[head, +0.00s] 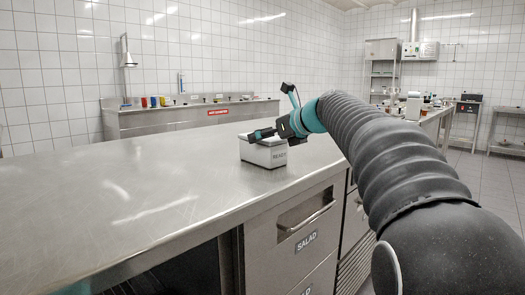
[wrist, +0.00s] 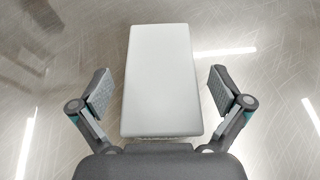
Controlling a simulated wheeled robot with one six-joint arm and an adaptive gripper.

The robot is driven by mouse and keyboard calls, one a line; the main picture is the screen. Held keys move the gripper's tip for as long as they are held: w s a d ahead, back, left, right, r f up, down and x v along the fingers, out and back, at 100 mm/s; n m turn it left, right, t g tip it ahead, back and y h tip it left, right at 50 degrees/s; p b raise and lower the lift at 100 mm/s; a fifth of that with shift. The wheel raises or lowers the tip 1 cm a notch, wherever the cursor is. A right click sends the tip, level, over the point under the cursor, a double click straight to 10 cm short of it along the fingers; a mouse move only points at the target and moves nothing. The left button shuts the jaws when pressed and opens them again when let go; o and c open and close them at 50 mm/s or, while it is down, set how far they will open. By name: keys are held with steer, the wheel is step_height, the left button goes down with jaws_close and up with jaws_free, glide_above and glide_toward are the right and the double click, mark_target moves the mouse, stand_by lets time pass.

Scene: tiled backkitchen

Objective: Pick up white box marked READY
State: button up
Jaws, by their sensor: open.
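My gripper (wrist: 158,92) is open, one finger pad on each side of the box, with a gap on both sides. In the head view my gripper (head: 262,134) is at the box's top edge. Its far finger is hidden there, and I cannot tell how low the fingers reach.
The steel counter (head: 120,190) is bare around the box. Below its front edge are drawers, one marked SALAD (head: 306,242). Along the back wall is a steel sink bench (head: 185,115) with colored cups. Shelves and another table stand at the right.

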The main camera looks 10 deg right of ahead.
steer(key=shift+x, duration=1.1)
steer(key=c, duration=1.6)
